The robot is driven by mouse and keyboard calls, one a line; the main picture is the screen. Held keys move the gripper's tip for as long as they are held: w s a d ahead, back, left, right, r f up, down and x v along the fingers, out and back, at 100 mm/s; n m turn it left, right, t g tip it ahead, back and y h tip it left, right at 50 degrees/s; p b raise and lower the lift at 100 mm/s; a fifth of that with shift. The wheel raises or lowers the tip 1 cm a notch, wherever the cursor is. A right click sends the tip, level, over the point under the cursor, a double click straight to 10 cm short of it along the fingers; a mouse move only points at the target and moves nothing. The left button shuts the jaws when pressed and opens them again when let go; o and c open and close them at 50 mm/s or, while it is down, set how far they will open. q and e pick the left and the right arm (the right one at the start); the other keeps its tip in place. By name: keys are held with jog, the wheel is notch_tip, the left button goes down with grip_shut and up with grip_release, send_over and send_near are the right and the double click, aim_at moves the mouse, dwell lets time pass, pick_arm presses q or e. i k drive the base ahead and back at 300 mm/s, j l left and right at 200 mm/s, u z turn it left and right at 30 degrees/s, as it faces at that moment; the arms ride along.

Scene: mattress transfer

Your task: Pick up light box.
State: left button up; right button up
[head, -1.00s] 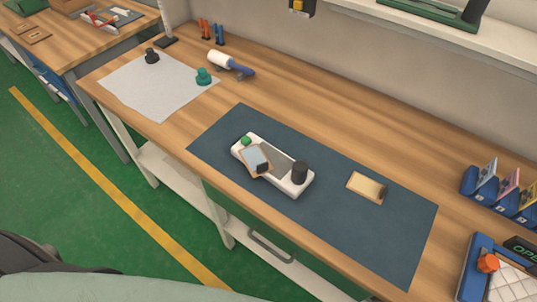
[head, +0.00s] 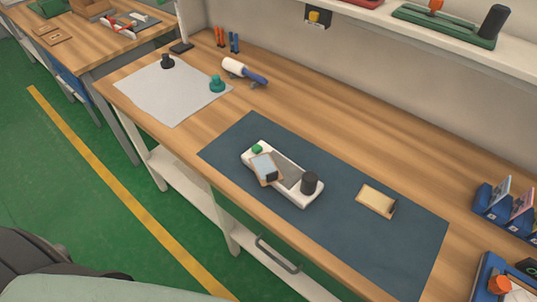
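A white rounded box (head: 305,197) lies on the dark blue mat (head: 240,137) on the workbench. It has a grey panel, a green knob (head: 257,149) at its left end and a black cylinder (head: 309,183) at its right end. It may be the light box; no label is readable. A small device with a pale screen and tan edges (head: 265,166) lies tilted across its front left part, hiding some of it. A tan, phone-like piece (head: 376,201) lies apart on the mat, to the right. Neither of my grippers is in view.
A grey sheet (head: 165,95) with a black knob (head: 168,61) and teal knob (head: 217,83) lies at the left. A white roller (head: 234,67) lies behind. Blue holders (head: 494,201) stand at the right. A shelf (head: 420,48) overhangs the back. The mat's right part is clear.

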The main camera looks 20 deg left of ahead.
aim_at(301, 187)
jog(key=j+z, duration=0.35)
jog(key=j, duration=0.45)
jog(key=j+z, duration=0.3)
jog(key=j, duration=0.45)
